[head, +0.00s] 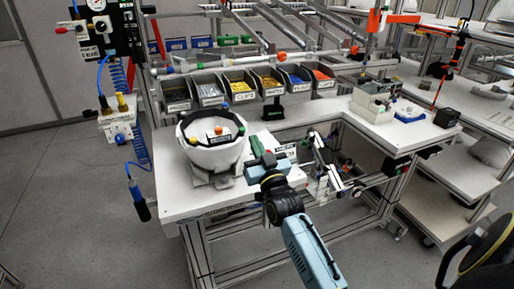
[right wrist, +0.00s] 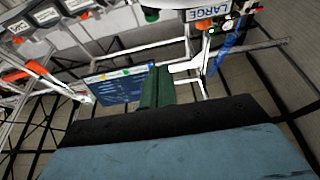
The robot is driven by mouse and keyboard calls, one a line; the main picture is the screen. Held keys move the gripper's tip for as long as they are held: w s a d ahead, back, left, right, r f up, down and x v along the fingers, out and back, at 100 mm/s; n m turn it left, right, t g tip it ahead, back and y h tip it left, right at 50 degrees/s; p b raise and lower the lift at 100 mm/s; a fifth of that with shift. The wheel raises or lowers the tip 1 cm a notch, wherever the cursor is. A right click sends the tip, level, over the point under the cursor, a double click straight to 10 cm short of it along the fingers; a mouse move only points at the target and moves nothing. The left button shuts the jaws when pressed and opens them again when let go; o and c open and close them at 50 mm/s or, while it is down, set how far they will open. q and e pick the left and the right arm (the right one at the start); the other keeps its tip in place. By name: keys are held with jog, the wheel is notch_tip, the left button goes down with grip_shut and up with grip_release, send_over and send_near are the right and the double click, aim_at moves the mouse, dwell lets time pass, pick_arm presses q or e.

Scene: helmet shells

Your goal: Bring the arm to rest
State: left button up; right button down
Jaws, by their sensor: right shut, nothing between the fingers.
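My right arm comes in from the lower right of the head view. Its gripper (head: 254,147) is over the front right of the white table (head: 180,205), beside the helmet shell. It is shut and holds nothing. In the right wrist view its dark green fingers (right wrist: 156,88) are together. The white helmet shell (head: 210,157) sits open side up on a grey stand (head: 215,180), with dark pads and small coloured parts inside the rim. I cannot tell whether the gripper touches the shell; a small gap seems to show. My left gripper is out of view.
A row of grey bins (head: 240,88) with coloured parts stands behind the shell. A hanging tool (head: 140,205) on a blue coiled hose is at the left. A white fixture (head: 372,105) stands at the back right. The table's front left is clear.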

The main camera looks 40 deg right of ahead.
jog(key=shift+s+a, duration=0.1)
jog(key=shift+s, duration=0.3)
jog(key=s+a+f+n+g+y+b, duration=0.1)
jog(key=s+a+f+g, duration=0.1)
jog(key=f, duration=0.9)
jog(key=s+a+f+g+y+b, duration=0.1)
jog(key=s+a+f+g+y, duration=0.15)
jog(key=f, duration=0.85)
jog(key=s+a+f+n+g+y+b, duration=0.1)
jog(key=a+f+g, duration=0.15)
jog(key=f, duration=0.85)
jog(key=s+a+f+n+g+b, duration=0.1)
jog(key=s+a+f+g, duration=0.15)
jog(key=s+f, duration=0.65)
jog(key=s+a+f+n+g+b, duration=0.1)
jog(key=s+f+g+b, duration=0.15)
jog(key=s+f, duration=0.6)
jog(key=s+f+g, duration=0.2)
jog(key=s+f, duration=0.3)
jog(key=s, duration=0.4)
jog(key=s+f+g+b, duration=0.1)
jog(key=s+f+g, duration=0.2)
jog(key=s, duration=0.6)
jog(key=s+f+n+g+b, duration=0.1)
jog(key=s+f+g, duration=0.2)
jog(key=s+f, duration=0.5)
jog(key=shift+s+a, duration=0.2)
jog(key=shift+s, duration=0.25)
